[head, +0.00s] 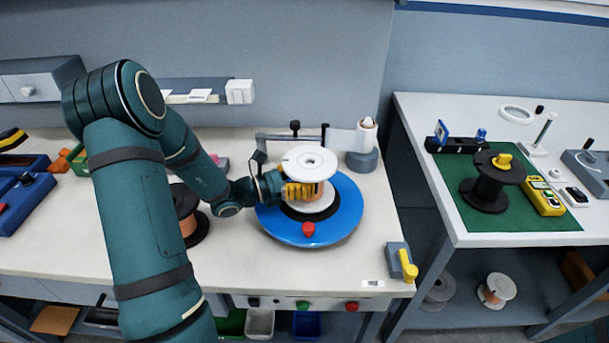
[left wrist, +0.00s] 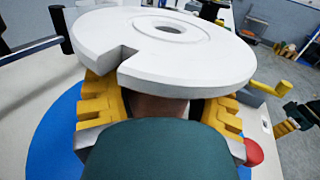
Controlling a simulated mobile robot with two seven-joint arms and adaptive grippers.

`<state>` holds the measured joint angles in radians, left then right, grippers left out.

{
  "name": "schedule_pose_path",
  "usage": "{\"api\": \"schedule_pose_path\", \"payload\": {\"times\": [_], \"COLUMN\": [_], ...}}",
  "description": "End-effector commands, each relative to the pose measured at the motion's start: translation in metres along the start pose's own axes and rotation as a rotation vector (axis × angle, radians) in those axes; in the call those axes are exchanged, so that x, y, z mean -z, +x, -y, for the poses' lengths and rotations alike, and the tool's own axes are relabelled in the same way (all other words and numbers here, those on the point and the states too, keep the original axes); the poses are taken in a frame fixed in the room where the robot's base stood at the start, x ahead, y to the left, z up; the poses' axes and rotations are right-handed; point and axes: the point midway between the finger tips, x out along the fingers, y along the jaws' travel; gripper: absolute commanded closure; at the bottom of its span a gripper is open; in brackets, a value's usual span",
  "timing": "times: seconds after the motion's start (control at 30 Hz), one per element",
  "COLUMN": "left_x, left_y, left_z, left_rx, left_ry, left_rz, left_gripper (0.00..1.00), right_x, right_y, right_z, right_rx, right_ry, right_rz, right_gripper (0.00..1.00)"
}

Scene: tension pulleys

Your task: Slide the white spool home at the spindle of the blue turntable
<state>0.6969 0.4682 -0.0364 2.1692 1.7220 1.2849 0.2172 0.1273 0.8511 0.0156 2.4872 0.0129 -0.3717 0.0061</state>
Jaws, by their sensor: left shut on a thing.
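The white spool (head: 309,161) stands upright over the middle of the blue turntable (head: 345,222), with copper-coloured winding between its flanges. Its notched top flange (left wrist: 165,45) fills the upper left wrist view. My left gripper (head: 301,190) is shut around the spool's core below the top flange. The spindle is hidden by the spool, and I cannot tell how far down the spool sits. A red knob (head: 308,229) is at the turntable's front. A dark shape with yellow parts (left wrist: 284,128), probably my right gripper, shows at the right edge of the left wrist view.
A grey box with a yellow lever (head: 401,262) is at the front right corner. A gap separates the right bench (head: 480,241).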

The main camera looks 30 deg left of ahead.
Motion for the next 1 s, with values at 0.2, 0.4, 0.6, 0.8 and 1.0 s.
{"api": "schedule_pose_path", "payload": {"times": [0.2,0.4,0.6,0.8,1.0], "left_x": [0.006,0.009,0.008,0.01,0.016], "left_y": [0.0,0.0,0.0,0.0,0.0], "left_z": [0.0,0.0,0.0,0.0,0.0], "left_rx": [0.0,0.001,0.001,0.001,0.001], "left_ry": [0.001,0.002,0.002,0.002,0.001], "left_rz": [0.003,0.004,0.004,0.004,0.004], "left_gripper": [0.76,0.76,0.76,0.76,0.76], "right_x": [-0.001,-0.001,-0.001,-0.001,-0.001], "right_y": [0.005,0.007,0.006,0.008,0.011], "right_z": [-0.002,-0.003,-0.002,-0.003,-0.004], "right_rx": [0.0,0.0,0.0,0.0,0.0], "right_ry": [0.0,0.0,0.0,0.0,0.0], "right_rz": [0.0,0.0,0.0,0.0,0.0], "right_gripper": [0.53,0.53,0.53,0.53,0.53]}}
